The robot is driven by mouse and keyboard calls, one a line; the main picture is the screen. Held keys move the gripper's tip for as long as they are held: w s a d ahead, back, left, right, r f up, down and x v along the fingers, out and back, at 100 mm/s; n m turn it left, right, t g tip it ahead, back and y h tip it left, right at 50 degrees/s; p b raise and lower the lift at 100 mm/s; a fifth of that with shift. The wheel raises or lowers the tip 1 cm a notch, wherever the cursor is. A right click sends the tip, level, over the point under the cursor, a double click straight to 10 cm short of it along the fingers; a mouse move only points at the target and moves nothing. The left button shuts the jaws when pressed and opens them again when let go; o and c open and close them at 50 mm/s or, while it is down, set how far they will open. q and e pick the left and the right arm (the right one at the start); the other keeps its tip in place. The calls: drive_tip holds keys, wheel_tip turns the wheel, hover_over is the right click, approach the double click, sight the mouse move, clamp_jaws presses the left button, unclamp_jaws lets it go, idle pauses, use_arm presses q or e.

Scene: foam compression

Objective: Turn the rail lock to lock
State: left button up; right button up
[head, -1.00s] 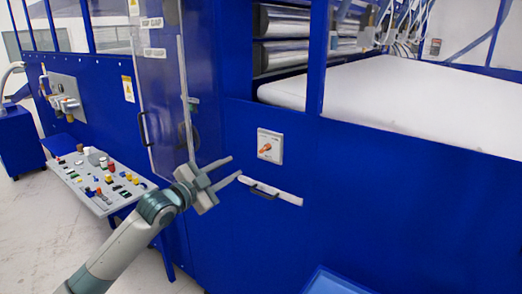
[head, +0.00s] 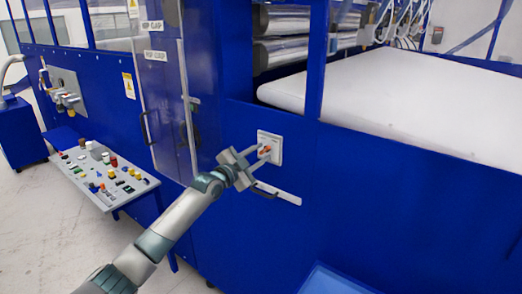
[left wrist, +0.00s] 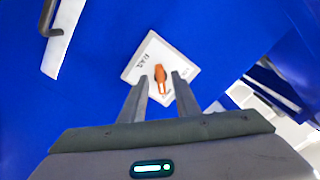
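The rail lock is an orange rotary handle (left wrist: 160,76) on a white square plate (left wrist: 150,58), fixed to the blue machine front. In the head view the plate (head: 276,146) is partly covered by my left gripper (head: 263,159). My left gripper is open, its two fingers pointing at the plate. In the left wrist view the fingertips (left wrist: 159,77) stand on either side of the orange handle, with gaps on both sides. Whether they touch the plate I cannot tell. My right gripper is not in view.
A dark handle on a white strip (head: 285,196) is just below the plate. A control panel with several coloured buttons (head: 105,180) stands at the left. A clear door (head: 165,100) is left of the plate. White foam (head: 400,100) lies behind the blue wall.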

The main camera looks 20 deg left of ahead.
use_arm(q)
drive_tip(key=shift+w+d, duration=0.1)
drive_tip(key=shift+w, duration=0.3)
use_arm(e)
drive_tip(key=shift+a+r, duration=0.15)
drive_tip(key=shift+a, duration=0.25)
use_arm(q)
drive_tip(key=shift+c, duration=0.2)
clamp_jaws()
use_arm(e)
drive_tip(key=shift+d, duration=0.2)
